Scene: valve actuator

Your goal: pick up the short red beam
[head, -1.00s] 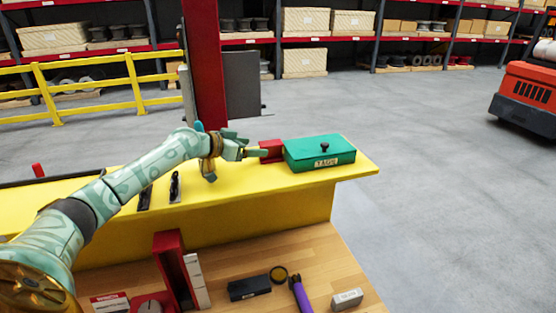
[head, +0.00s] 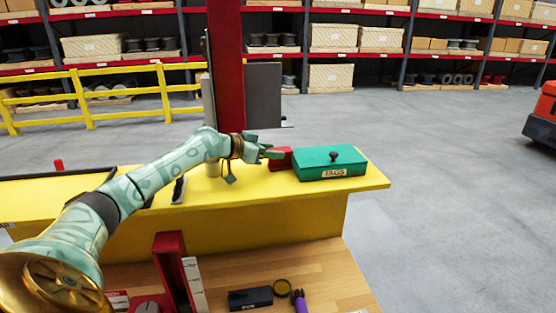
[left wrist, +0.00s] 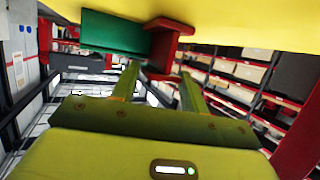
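The short red beam (head: 280,157) lies on the yellow table surface, against or very near the left end of the green lidded box (head: 330,165). My left gripper (head: 272,152) is at the beam's left side and overlaps part of it in the head view. In the left wrist view, the gripper (left wrist: 158,86) has its two fingers spread apart. The beam (left wrist: 166,52), with an I-shaped end, shows just beyond and between the fingertips. I cannot tell whether a finger touches it. The right gripper is not in view.
A red post (head: 229,65) rises behind the yellow table (head: 300,205). A dark tool (head: 178,190) lies left of the gripper. On the wooden bench (head: 330,275) in front stand a red bracket (head: 170,260) and a black box (head: 250,298).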

